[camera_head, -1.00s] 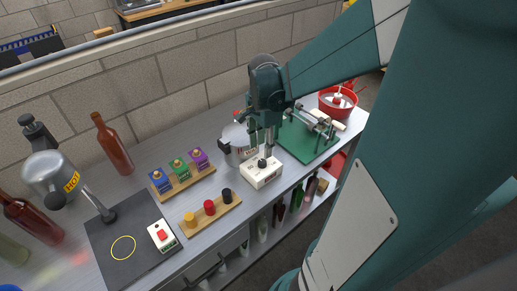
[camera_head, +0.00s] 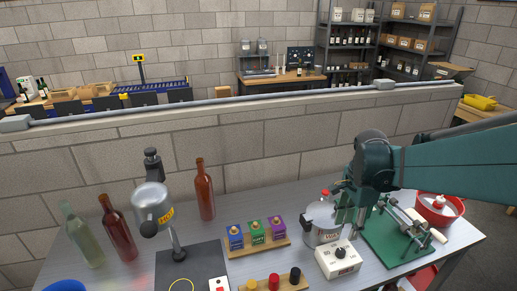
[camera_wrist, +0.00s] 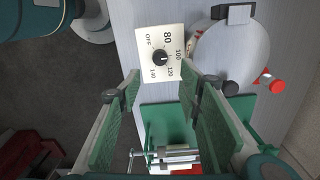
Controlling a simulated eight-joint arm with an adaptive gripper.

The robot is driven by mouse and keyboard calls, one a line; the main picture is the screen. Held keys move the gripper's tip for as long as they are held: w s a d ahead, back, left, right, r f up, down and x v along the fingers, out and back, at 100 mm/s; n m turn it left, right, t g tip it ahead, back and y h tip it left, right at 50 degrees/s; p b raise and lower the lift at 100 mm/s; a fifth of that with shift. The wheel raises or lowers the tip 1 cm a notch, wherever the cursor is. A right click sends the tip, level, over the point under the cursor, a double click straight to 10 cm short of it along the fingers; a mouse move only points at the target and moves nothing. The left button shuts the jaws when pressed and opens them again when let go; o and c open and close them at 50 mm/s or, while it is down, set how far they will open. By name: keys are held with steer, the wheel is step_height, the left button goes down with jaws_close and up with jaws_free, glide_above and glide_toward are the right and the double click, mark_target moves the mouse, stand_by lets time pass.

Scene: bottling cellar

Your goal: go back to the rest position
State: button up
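My gripper (camera_head: 357,208) hangs over the bench at the right, beside the metal pot and above the far edge of the white dial box (camera_head: 338,260). In the wrist view my gripper (camera_wrist: 158,105) has its two green-padded fingers wide apart with nothing between them. The dial box (camera_wrist: 161,54) lies beyond the fingertips, its black knob among the marks OFF, 80, 100, 120 and 140. The metal pot (camera_wrist: 232,52) is to the right of the dial box in that view.
The green board with a clamp frame (camera_head: 398,238) and a red bowl (camera_head: 439,207) are to the right. Coloured blocks (camera_head: 257,235), coloured pegs (camera_head: 273,283), a hot-labelled kettle (camera_head: 152,208) and tall bottles (camera_head: 204,190) stand to the left. A low block wall (camera_head: 270,150) runs behind the bench.

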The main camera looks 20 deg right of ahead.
steer(key=shift+a, duration=0.1)
steer(key=s+a+r+n+t, duration=0.2)
steer(key=a+r+n+t, duration=0.1)
steer(key=a+n, duration=0.6)
steer(key=s+a+r+n+t, duration=0.3)
steer(key=a+n, duration=0.7)
steer(key=a, duration=0.4)
steer(key=shift+a+r+n+t, duration=0.15)
steer(key=shift+r+n+t, duration=0.15)
steer(key=shift+r+t, duration=0.35)
steer(key=shift+c, duration=0.5)
stand_by(0.6)
